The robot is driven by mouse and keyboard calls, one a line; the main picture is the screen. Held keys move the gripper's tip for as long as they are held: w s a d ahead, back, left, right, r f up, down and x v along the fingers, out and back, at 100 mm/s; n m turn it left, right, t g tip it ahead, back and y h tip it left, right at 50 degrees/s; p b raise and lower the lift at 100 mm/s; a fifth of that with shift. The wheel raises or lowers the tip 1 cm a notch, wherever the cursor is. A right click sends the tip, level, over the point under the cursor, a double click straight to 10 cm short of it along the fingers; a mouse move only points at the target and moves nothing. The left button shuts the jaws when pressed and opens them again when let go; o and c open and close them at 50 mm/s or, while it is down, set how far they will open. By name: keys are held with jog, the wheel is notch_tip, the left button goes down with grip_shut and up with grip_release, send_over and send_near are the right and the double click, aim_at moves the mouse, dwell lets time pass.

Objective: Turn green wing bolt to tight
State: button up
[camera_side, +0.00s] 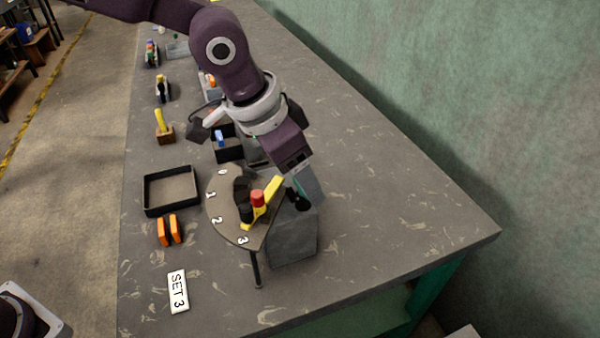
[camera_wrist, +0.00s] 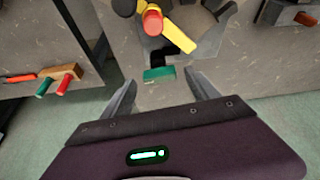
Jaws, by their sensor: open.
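The green wing bolt (camera_wrist: 159,74) shows in the wrist view as a short green bar on the near side of the grey block, below a dark stem. My gripper (camera_wrist: 160,80) is open, one finger on each side of the bolt, with visible gaps. I cannot tell whether the fingers are at its depth. In the side view my gripper (camera_side: 304,188) reaches down at the right of the dial, and the bolt is hard to make out there. The round dial plate (camera_side: 222,192), marked 0 to 3, carries a yellow lever (camera_side: 272,192) and a red knob (camera_side: 257,197). The lever's narrow end lies near the 3.
A grey block (camera_side: 292,243) stands beside the dial. Small tools stand farther back. The table front is mostly clear; a green wall runs along the right.

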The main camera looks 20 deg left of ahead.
jog(key=shift+w+f, duration=0.1)
jog(key=shift+f, duration=0.2)
jog(key=c, duration=1.4)
jog(key=shift+o, duration=0.2)
jog(key=shift+m, duration=0.8)
jog(key=o, duration=1.4)
jog(key=shift+c, duration=0.2)
jog(key=v, duration=0.7)
